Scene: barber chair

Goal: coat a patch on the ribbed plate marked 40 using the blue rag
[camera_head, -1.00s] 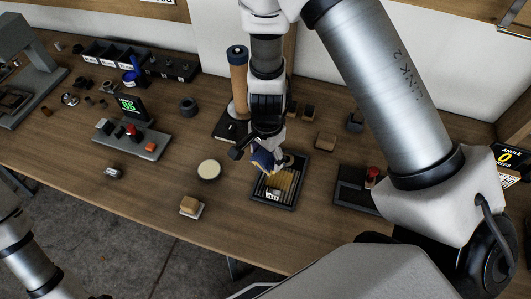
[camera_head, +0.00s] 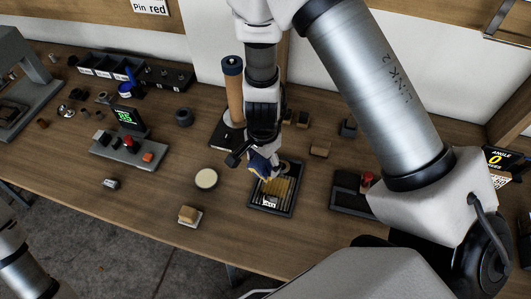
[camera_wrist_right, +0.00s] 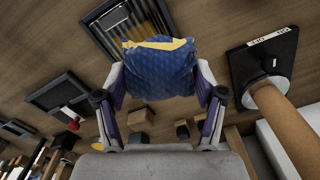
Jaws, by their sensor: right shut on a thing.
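The ribbed plate (camera_head: 287,199) lies in a dark frame on the bench, below my right gripper. A yellowish area covers part of its ribs. A small pale label (camera_head: 270,201) sits near its front edge, too small to read. My right gripper (camera_head: 262,158) is shut on the blue rag (camera_head: 259,166), over the plate's upper left part. In the right wrist view, the rag (camera_wrist_right: 160,75) is bunched between the two fingers, with a yellow edge showing, and hides part of the plate (camera_wrist_right: 112,33). I cannot tell whether it touches. My left gripper is out of view.
A round pale-topped tin (camera_head: 206,178) and a tan block on a white base (camera_head: 189,214) stand left of the plate. A dark box with a red knob (camera_head: 350,190) stands right. A tall brown cylinder (camera_head: 233,95) stands behind. Bare wood lies in front.

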